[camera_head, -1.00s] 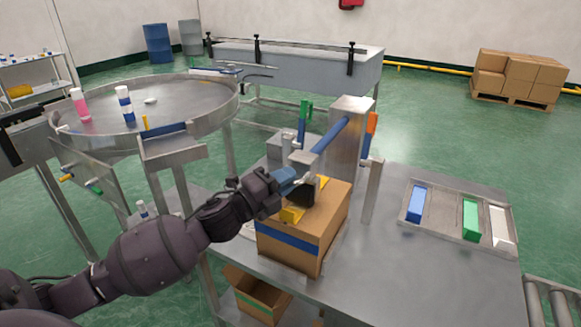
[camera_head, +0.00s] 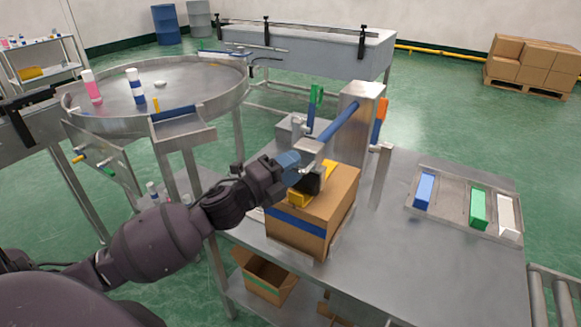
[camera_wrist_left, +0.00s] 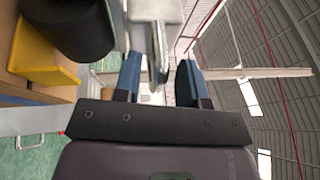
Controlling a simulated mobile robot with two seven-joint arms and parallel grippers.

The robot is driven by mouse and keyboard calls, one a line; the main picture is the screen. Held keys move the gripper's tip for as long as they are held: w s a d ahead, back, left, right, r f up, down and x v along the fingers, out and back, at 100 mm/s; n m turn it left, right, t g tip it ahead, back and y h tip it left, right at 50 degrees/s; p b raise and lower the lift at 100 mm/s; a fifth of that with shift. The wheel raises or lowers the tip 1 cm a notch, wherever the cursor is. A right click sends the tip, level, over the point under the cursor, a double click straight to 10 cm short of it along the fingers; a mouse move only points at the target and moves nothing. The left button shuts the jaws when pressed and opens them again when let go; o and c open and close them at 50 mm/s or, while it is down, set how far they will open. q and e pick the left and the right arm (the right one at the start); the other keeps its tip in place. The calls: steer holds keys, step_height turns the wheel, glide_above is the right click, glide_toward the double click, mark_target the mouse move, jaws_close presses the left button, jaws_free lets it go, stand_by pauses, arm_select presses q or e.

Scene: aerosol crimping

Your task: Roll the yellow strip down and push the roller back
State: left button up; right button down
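A cardboard box (camera_head: 332,208) stands on the metal table, with a blue band (camera_head: 298,223) around its sides. The yellow strip (camera_head: 298,199) shows at the box top's front edge, and a piece shows farther back. The black roller (camera_head: 313,184) sits over the strip, under a metal arm with a blue bar (camera_head: 338,122). My left gripper (camera_head: 290,164) is at the roller's upper left. In the left wrist view, its blue fingers (camera_wrist_left: 158,82) are apart, with a grey metal part between or beyond them. The roller (camera_wrist_left: 75,28) and yellow strip (camera_wrist_left: 42,58) show at left there.
A metal post (camera_head: 358,130) with green and orange handles rises behind the box. A tray (camera_head: 450,213) with blue, green and white blocks lies at right. A round metal turntable (camera_head: 185,90) with bottles stands at left. The table between box and tray is clear.

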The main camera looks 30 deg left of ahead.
arm_select(q)
steer(key=shift+s+f, duration=0.1)
steer(key=v, duration=1)
steer(key=shift+s, duration=0.25)
arm_select(e)
steer(key=shift+w+f, duration=0.1)
steer(key=shift+w, duration=0.05)
arm_select(q)
steer(key=shift+a, duration=0.1)
arm_select(e)
steer(key=shift+w+a, duration=0.1)
steer(key=shift+w, duration=0.15)
